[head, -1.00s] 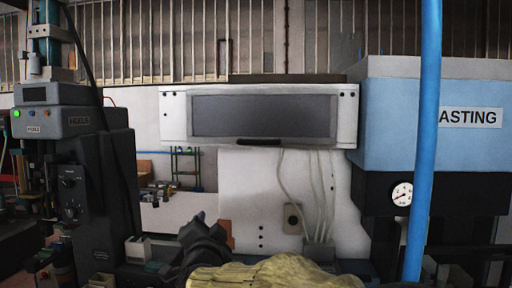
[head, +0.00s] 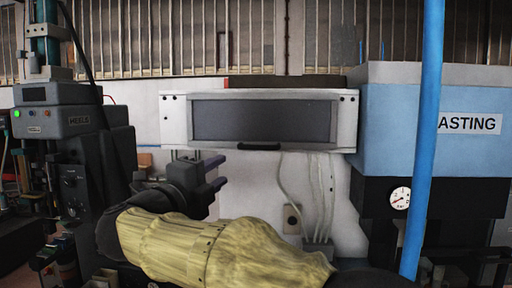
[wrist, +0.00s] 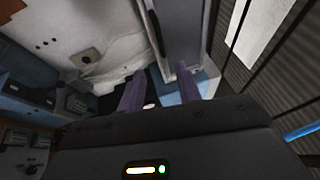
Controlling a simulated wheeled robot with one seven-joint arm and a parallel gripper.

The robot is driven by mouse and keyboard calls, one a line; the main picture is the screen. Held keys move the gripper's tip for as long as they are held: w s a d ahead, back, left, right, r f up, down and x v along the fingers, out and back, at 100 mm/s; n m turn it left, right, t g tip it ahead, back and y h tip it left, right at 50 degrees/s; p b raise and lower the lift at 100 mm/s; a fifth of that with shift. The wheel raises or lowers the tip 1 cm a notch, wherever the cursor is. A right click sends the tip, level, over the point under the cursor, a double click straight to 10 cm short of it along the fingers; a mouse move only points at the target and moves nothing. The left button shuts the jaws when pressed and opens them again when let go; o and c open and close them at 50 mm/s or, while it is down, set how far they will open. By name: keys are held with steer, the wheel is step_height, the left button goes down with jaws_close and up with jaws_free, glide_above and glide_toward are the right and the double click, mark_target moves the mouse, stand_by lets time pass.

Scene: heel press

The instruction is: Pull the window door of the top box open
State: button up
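The top box (head: 174,120) is a white wall box with a grey window door (head: 262,120) that looks closed. A black handle (head: 259,146) sits at the door's lower edge. My gripper (head: 222,170) is open and empty, below the box and left of the handle, apart from it. In the wrist view the two purple fingers of my gripper (wrist: 160,75) are spread apart. The box's underside edge and a dark bar, probably the handle (wrist: 153,28), show beyond the fingertips there.
A blue vertical pipe (head: 423,140) and a blue machine (head: 395,118) with a gauge stand to the right. A dark machine (head: 85,150) stands to the left. Pale cables (head: 315,195) hang under the box's right half.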

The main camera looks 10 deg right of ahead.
mark_target(255, 148)
steer(key=p+x, duration=0.8)
steer(key=x, duration=0.9)
jaws_close()
